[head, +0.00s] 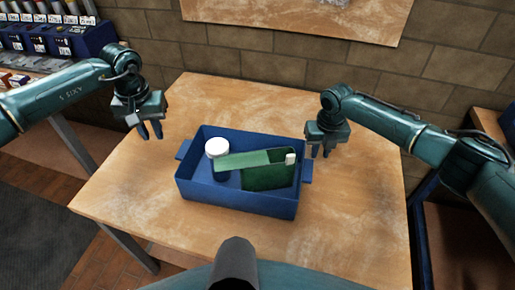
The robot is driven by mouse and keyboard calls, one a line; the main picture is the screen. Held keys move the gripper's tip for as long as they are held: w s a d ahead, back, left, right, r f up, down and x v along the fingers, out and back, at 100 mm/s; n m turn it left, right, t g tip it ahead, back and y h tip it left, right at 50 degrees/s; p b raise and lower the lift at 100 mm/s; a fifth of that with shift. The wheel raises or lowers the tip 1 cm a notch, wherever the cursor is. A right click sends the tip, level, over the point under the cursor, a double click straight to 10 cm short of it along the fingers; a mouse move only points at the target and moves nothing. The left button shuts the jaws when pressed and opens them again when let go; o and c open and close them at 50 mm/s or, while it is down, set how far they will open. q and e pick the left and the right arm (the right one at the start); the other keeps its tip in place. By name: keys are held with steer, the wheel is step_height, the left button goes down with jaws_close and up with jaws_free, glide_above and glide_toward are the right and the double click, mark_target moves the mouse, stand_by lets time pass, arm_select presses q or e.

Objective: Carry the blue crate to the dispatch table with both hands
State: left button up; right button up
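The blue crate (232,199) sits on a wooden table (365,225) in the middle of the head view, with a tab handle on its left and right sides. A white-lidded jar (216,147) and a green object with a small white part (268,174) are inside it. My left gripper (149,136) is raised to the left of the crate, fingers pointing down, open and empty. My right gripper (317,154) is near the crate's right handle, open and empty, apparently apart from it. I cannot tell which table is the dispatch table.
A brick wall with a wooden board (300,22) stands behind the table. Shelves with blue bins (75,42) are at the upper left. A dark mat (35,205) lies on the floor at left. Another piece of furniture is partly visible at the right edge. The tabletop around the crate is clear.

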step_height(320, 180, up, 12)
steer(key=shift+s, duration=0.4)
steer(key=shift+f, duration=0.15)
